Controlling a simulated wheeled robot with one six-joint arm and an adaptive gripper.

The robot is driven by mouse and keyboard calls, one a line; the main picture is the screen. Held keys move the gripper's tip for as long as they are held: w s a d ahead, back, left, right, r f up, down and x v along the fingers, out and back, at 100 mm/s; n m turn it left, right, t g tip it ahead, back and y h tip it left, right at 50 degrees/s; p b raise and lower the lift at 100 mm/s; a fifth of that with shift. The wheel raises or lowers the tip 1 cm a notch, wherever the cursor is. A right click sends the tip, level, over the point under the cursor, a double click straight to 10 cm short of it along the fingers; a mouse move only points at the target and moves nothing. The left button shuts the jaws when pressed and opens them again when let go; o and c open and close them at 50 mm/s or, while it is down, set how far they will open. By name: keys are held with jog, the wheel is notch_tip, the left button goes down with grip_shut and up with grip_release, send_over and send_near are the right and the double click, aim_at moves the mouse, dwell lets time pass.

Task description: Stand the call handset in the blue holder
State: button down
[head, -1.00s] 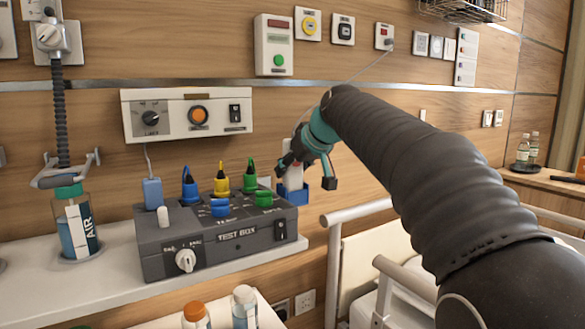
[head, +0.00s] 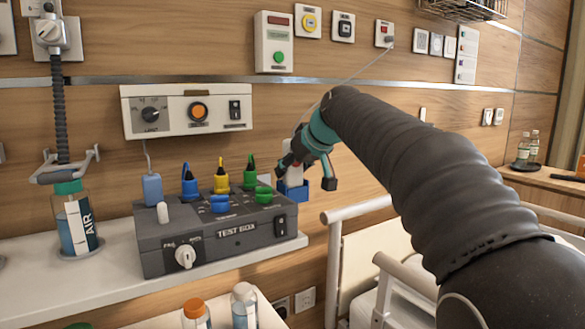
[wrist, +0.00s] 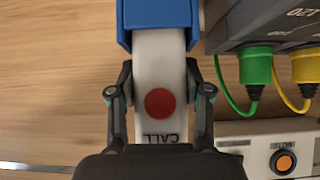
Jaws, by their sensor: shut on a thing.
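The white call handset (wrist: 159,70), with a red button and the word CALL, is between the fingers of my gripper (wrist: 159,95) in the wrist view. My gripper is shut on it. The far end of the handset runs into the opening of the blue holder (wrist: 158,10), whose rim hides that end. In the head view the handset (head: 293,172) stands roughly upright, its lower end at the blue holder (head: 294,192) on the wall. My gripper (head: 294,162) is just above the holder and partly covers the handset. How deep the handset sits cannot be told.
A grey test box (head: 160,237) with coloured plugs stands on the shelf (head: 110,285) left of the holder. A thin cord rises to a wall socket (head: 385,35). A white bed rail (head: 365,208) is to the right.

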jog(key=shift+f+b, duration=0.55)
jog(key=shift+f, duration=0.8)
dwell(0.6)
jog(key=shift+r, duration=0.25)
jog(key=shift+r+p, duration=2.1)
jog(key=shift+r, duration=1.35)
jog(key=shift+f, duration=0.1)
jog(key=shift+f+b, duration=0.3)
jog(key=shift+f, duration=0.05)
jog(key=shift+f+b, duration=0.3)
jog(key=shift+f, duration=0.4)
dwell(1.2)
